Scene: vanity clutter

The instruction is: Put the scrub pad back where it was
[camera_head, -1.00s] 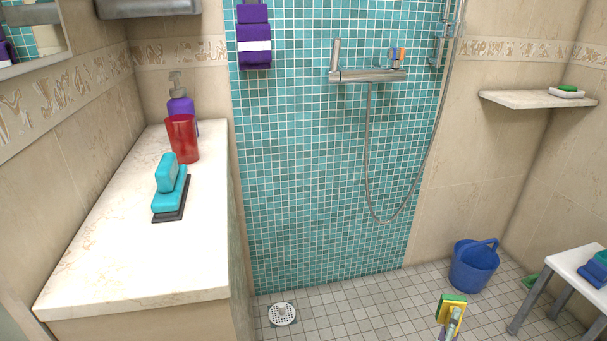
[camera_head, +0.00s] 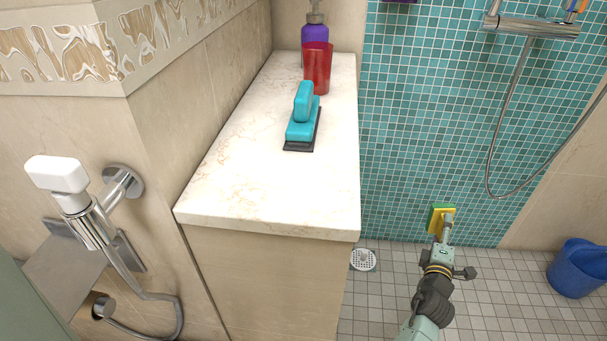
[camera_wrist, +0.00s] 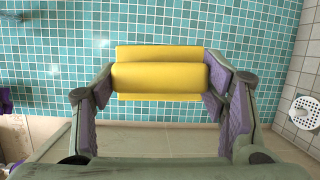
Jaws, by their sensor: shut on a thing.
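The scrub pad (camera_head: 435,218) is yellow with a green layer. My gripper (camera_head: 447,222) is shut on it, in front of the teal tiled wall and right of the counter (camera_head: 245,150). In the wrist view the yellow pad (camera_wrist: 160,77) sits between the two purple-lined fingers of my gripper (camera_wrist: 160,88). A teal handled scrubber (camera_head: 302,117) with a dark base stands on the counter, apart from my gripper. The green side of the held pad is hidden in the wrist view.
A red cup (camera_head: 318,70) and a purple pump bottle (camera_head: 315,35) stand at the counter's back. A blue bucket (camera_head: 577,268) is on the floor at right. A floor drain (camera_head: 363,260) lies beside the counter. A hand spray (camera_head: 75,200) hangs at left. The counter's front is clear.

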